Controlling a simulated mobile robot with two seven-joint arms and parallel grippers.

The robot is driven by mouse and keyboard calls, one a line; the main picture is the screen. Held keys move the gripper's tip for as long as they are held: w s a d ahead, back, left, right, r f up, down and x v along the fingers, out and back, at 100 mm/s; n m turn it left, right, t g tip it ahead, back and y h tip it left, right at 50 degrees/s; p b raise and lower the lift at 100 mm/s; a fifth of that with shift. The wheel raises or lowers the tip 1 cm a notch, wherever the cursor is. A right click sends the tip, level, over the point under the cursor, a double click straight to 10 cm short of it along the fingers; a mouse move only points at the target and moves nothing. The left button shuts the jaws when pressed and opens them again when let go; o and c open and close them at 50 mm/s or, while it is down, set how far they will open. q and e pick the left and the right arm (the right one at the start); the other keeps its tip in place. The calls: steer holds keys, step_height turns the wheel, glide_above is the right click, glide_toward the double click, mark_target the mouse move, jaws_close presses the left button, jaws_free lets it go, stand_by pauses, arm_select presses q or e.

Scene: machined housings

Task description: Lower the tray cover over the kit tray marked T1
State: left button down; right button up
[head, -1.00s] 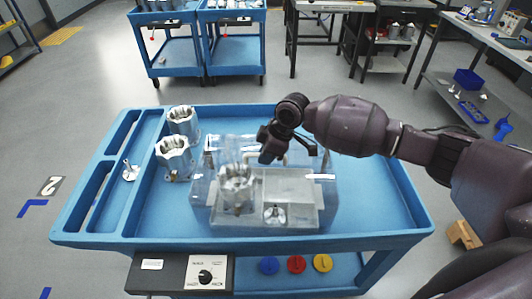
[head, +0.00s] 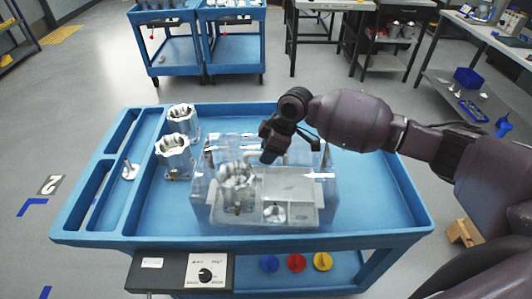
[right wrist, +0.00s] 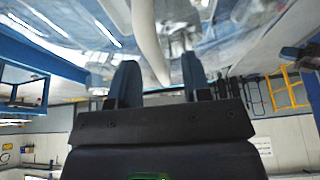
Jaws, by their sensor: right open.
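The clear tray cover (head: 325,200) surrounds the pale grey kit tray (head: 291,184) on the blue cart. Its rim looks low against the cart top; I cannot tell if it touches all round. A machined housing (head: 236,182) and a small metal part (head: 274,212) show through the cover in the tray. No T1 mark is legible. My right gripper (head: 272,155) is above the cover at its handle. In the right wrist view its fingers (right wrist: 158,75) are open, with the pale handle (right wrist: 148,40) passing between them. My left gripper is out of view.
Two more housings (head: 182,118) (head: 174,153) and a small metal part on a round base (head: 129,170) stand left of the cover. The blue cart top (head: 375,200) is bare to the right. A control box (head: 182,271) is on the cart's front edge.

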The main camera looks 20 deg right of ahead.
steer(key=v, duration=0.9)
steer(key=shift+r, duration=0.2)
